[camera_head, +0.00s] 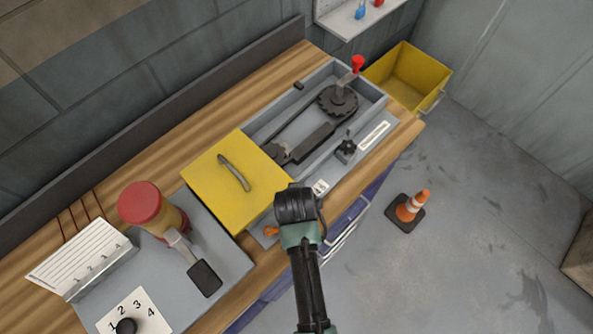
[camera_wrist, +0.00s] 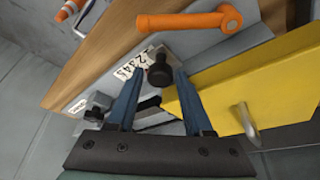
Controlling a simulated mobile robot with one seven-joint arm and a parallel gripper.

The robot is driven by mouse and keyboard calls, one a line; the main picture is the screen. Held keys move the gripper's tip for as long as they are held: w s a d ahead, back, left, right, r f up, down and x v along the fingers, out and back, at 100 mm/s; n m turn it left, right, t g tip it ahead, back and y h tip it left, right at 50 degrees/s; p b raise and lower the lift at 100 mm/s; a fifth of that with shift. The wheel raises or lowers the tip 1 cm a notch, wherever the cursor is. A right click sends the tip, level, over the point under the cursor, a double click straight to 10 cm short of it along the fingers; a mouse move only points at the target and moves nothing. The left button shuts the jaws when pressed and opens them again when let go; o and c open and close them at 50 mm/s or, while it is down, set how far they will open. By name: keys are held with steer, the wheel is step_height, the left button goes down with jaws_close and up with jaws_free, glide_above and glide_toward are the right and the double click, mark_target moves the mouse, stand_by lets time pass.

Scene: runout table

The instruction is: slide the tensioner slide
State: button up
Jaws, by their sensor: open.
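My gripper (camera_head: 297,206) is over the front edge of the grey chain housing, beside the yellow cover (camera_head: 222,182). In the wrist view its two blue fingers (camera_wrist: 157,74) are open. A black round knob (camera_wrist: 158,76) shows between the fingertips, beside a number scale (camera_wrist: 133,65); it appears to be the tensioner slide's knob. I cannot tell whether the fingers touch it. In the head view my gripper hides this knob. The open housing (camera_head: 376,95) holds a toothed wheel (camera_head: 338,101) and a dark bar (camera_head: 310,143).
An orange crank handle (camera_wrist: 190,20) is close to the fingers. The yellow cover (camera_wrist: 265,82) with its handle lies right of them. A black star knob (camera_head: 346,148) is on the housing front. A red-topped post (camera_head: 140,204) stands at left. A traffic cone (camera_head: 411,206) stands on the floor.

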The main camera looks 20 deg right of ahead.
jaws_close()
stand_by(0.3)
stand_by(1.2)
